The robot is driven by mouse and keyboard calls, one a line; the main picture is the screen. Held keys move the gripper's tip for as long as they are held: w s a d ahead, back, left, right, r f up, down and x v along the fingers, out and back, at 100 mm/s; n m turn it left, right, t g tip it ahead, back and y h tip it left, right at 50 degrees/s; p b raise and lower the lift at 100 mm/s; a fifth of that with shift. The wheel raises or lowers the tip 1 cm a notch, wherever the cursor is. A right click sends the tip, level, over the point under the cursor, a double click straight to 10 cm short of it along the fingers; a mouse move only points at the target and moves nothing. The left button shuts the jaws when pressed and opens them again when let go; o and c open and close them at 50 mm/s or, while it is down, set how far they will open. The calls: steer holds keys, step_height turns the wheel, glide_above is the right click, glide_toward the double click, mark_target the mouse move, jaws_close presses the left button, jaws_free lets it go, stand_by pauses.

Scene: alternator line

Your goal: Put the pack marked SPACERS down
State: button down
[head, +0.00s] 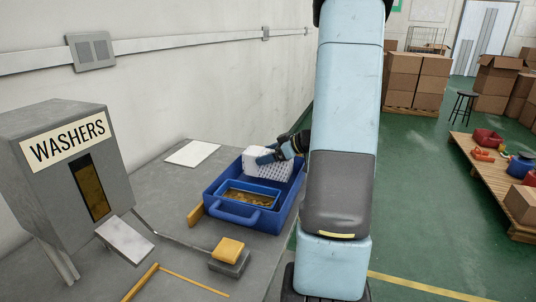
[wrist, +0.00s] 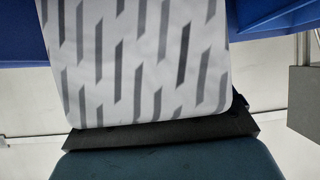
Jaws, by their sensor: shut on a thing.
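A white pack with grey slanted marks (head: 268,168) is at the far part of the blue tray (head: 211,193) on the grey bench. It fills much of the wrist view (wrist: 140,60). No SPACERS lettering can be read on the side I see. My gripper (head: 268,157) is shut on the pack from the right; a dark finger edge (wrist: 160,135) shows against the pack in the wrist view. I cannot tell whether the pack touches the tray floor. My arm hides part of the tray's right surroundings.
A smaller blue bin (head: 250,197) with yellowish contents sits in the tray's near part. A grey WASHERS dispenser (head: 62,170) stands at left. A yellow-topped block (head: 229,251) and a white sheet (head: 192,153) lie on the bench. Bare bench shows left of the tray.

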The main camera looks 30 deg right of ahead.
steer(key=shift+w+f, duration=0.2)
steer(key=shift+f, duration=1.5)
jaws_free()
steer(key=shift+f, duration=0.1)
